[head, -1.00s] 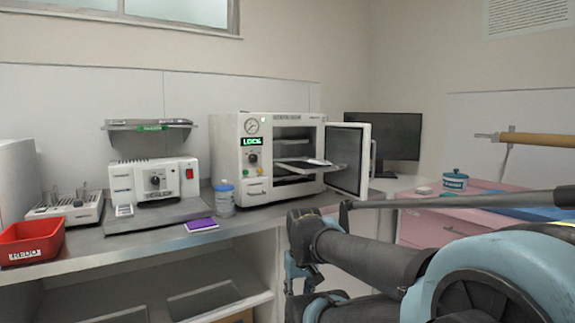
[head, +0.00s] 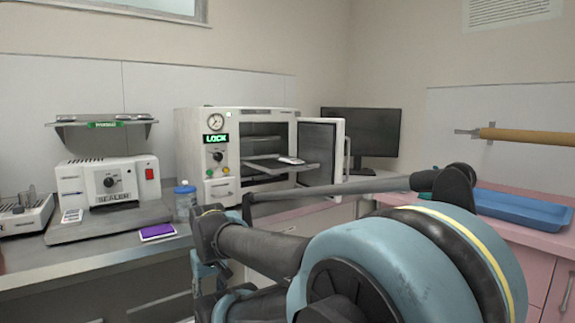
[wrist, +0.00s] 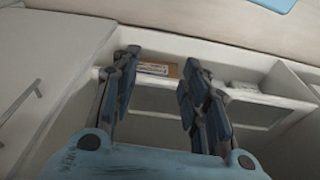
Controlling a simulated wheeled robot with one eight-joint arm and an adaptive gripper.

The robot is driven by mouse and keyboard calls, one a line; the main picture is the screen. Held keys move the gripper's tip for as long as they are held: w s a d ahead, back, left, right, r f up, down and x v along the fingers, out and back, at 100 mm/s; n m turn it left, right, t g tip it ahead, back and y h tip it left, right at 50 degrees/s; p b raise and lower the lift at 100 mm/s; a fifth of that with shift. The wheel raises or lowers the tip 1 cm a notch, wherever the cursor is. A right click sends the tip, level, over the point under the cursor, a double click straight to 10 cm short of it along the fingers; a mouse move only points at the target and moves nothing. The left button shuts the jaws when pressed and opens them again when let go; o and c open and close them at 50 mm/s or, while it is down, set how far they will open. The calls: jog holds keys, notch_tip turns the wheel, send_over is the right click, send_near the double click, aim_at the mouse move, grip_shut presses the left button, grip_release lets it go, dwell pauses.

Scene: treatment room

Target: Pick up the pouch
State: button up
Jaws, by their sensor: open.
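A flat purple item with a pale edge (head: 157,231) lies on the steel counter in the head view. A small white item (head: 291,160) lies on the tray shelf sticking out of the open steriliser. I cannot tell for certain which of them is the pouch. My gripper (wrist: 158,66) is open in the wrist view, with nothing between its fingers. It hangs in front of the counter, apart from both items. Neither item shows in the wrist view. In the head view my arm covers the counter's front right part.
The steriliser (head: 222,184) has its door (head: 318,160) swung open to the right. A blue-capped jar (head: 184,203) and a sealer (head: 108,190) stand beside the purple item. A blue tray (head: 515,208) lies on the pink counter. The wrist view shows an open shelf with a brown box (wrist: 160,69).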

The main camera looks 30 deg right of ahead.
jog(key=o, duration=0.4)
jog(key=shift+s+d+r, duration=0.1)
jog(key=shift+s+r, duration=0.15)
jog(key=shift+r, duration=0.45)
jog(key=w+d+r, duration=0.5)
jog(key=w+r, duration=0.1)
jog(key=r, duration=0.4)
jog(key=w+d+r, duration=0.4)
jog(key=w+r, duration=0.2)
jog(key=r, duration=0.4)
jog(key=w+d+r, duration=0.5)
jog(key=w+r, duration=0.1)
jog(key=r, duration=0.4)
jog(key=w+d+r+n, duration=0.1)
jog(key=w+d+r, duration=0.1)
jog(key=d+r, duration=0.9)
jog(key=w+d+r, duration=0.2)
jog(key=d+r, duration=0.5)
jog(key=d, duration=0.8)
send_over(289, 158)
jog(key=f, duration=0.7)
jog(key=s+f, duration=0.1)
jog(key=f, duration=0.3)
jog(key=shift+a, duration=0.2)
jog(key=shift+w+f, duration=0.15)
jog(key=shift+f, duration=1.25)
jog(key=shift+w+f, duration=0.1)
jog(key=shift+f, duration=1.3)
